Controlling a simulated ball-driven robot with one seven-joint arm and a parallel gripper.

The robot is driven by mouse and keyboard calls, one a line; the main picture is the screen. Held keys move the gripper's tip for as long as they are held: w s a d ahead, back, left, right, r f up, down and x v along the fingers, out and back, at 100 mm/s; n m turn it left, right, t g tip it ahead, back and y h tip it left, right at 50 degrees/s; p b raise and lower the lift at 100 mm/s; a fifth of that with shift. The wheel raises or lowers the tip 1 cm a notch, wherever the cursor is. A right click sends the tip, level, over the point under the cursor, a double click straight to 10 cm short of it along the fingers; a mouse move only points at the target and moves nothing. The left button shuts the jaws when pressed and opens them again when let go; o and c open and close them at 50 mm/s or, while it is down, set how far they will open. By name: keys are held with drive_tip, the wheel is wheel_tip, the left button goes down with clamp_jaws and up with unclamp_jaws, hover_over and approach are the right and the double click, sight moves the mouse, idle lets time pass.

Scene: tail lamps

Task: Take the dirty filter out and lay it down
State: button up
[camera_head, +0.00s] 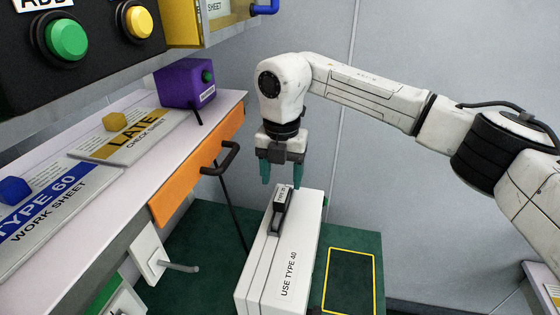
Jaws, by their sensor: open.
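A white box (291,268) marked "USE TYPE 40" stands on a dark green surface. A dark grey piece (280,212) with a small label sticks up from the slot in its top. It appears to be the filter or its grip; the rest is hidden inside, and I cannot tell how dirty it is. My gripper (282,174) points down with its teal fingers apart and empty. It is just above the far end of the dark piece; I cannot tell whether it touches. A yellow-outlined rectangle (336,311) lies bare on the green surface, right of the box.
A white shelf (221,105) with an orange front (190,180) and a dark handle (222,160) runs along the left. It bears worksheets and a purple box (185,84). A white plate with a grey lever (180,267) juts out below. A grey wall stands behind.

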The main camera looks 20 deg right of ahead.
sight(282, 194)
wheel_tip(282, 194, down, 8)
drive_tip(key=shift+p, duration=0.4)
drive_tip(key=shift+c, duration=0.2)
clamp_jaws()
wheel_tip(282, 194, up, 14)
drive_tip(key=p, duration=0.9)
drive_tip(key=shift+p, duration=0.4)
idle(0.5)
